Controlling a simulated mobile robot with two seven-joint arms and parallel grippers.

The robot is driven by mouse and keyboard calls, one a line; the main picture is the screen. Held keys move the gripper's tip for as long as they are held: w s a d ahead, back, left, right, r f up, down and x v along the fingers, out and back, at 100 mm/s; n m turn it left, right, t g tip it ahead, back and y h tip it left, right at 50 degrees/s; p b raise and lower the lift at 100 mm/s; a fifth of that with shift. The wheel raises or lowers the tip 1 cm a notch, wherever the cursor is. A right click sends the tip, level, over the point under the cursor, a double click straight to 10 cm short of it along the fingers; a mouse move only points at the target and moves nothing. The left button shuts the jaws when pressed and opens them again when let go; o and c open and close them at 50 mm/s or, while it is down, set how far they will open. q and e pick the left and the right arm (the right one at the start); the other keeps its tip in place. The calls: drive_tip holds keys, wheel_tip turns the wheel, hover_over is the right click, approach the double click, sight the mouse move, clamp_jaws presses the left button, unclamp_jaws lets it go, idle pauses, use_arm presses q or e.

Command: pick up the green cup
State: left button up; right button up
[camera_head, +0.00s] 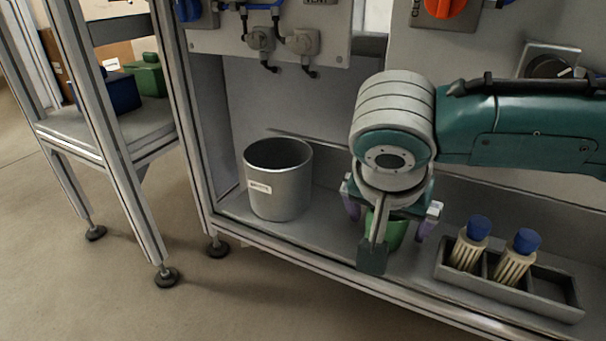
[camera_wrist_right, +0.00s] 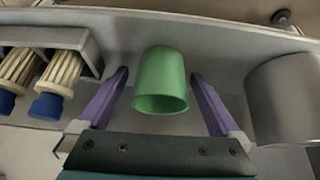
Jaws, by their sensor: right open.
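The green cup (camera_head: 396,231) stands on the grey bench shelf, partly hidden behind my right gripper in the head view. In the right wrist view the green cup (camera_wrist_right: 161,80) sits between the two purple fingers, with a visible gap on each side. My right gripper (camera_head: 391,225) is open around the cup; it also shows in the right wrist view (camera_wrist_right: 160,82). The fingers do not appear to touch the cup. My left gripper is not in view.
A grey metal bucket (camera_head: 278,180) stands left of the cup. The shelf (camera_head: 335,240) between bucket and cup is clear. A panel with knobs rises behind.

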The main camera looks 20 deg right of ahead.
drive_tip(key=shift+c, duration=0.4)
drive_tip(key=c, duration=1.3)
drive_tip(key=shift+o, duration=0.2)
